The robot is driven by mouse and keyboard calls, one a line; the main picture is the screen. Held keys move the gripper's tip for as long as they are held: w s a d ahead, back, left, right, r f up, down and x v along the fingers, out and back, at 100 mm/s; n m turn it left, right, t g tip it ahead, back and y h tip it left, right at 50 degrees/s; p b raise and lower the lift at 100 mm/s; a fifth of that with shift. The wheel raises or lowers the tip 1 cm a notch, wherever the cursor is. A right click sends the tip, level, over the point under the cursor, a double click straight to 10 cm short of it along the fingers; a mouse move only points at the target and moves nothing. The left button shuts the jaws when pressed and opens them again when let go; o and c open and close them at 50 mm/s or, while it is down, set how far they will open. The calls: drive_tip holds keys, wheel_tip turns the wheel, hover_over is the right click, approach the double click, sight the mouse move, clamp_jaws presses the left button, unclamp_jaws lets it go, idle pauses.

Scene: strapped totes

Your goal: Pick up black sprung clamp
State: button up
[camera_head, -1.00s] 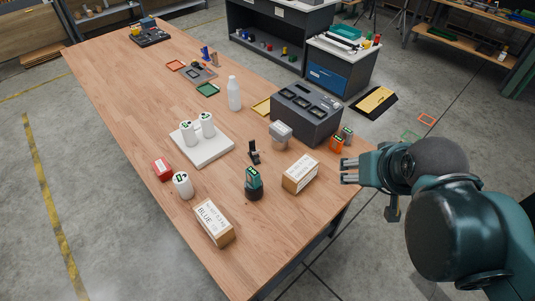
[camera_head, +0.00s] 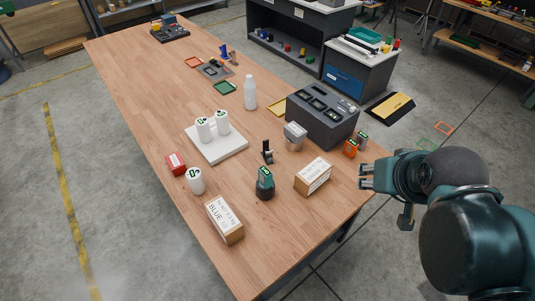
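A small upright black object (camera_head: 267,152), which looks like the black sprung clamp, stands on the wooden table between the grey-topped block and the teal device. Its fine shape is too small to make out. My gripper (camera_head: 364,177) is at the table's right edge, to the right of the clamp and well apart from it. Its fingers point left, with a gap between them and nothing held.
Near the clamp stand a teal device (camera_head: 265,183), a grey block (camera_head: 295,136), a cardboard box (camera_head: 313,176) and a dark grey case (camera_head: 322,115). The box lies between my gripper and the clamp. A white tray (camera_head: 222,155) holds two white bottles. The table's far left is mostly clear.

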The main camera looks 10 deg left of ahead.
drive_tip(key=shift+c, duration=1.2)
drive_tip(key=shift+w, duration=0.1)
drive_tip(key=w+a+f+m+g+h, duration=0.1)
drive_tip(key=w+a+m+g, duration=0.15)
drive_tip(key=w+a, duration=0.65)
drive_tip(key=w+a+f+m+g, duration=0.1)
drive_tip(key=w+a+m, duration=0.4)
drive_tip(key=w, duration=0.9)
drive_tip(key=w+a+f+m+h, duration=0.1)
drive_tip(key=w+a+f, duration=0.2)
drive_tip(key=a+f, duration=0.3)
drive_tip(key=w+a+f+m+g+h, duration=0.1)
drive_tip(key=w+a+f+m, duration=0.1)
drive_tip(key=w+a+f, duration=0.2)
drive_tip(key=w+a+f+m+h, duration=0.1)
drive_tip(key=w+a+f+m, duration=0.1)
drive_tip(key=a+f, duration=0.6)
drive_tip(key=w+a, duration=0.1)
drive_tip(key=a, duration=0.1)
drive_tip(key=shift+w+a+f, duration=0.15)
drive_tip(key=shift+w+a, duration=0.15)
drive_tip(key=shift+a, duration=0.1)
drive_tip(key=shift+g, duration=0.25)
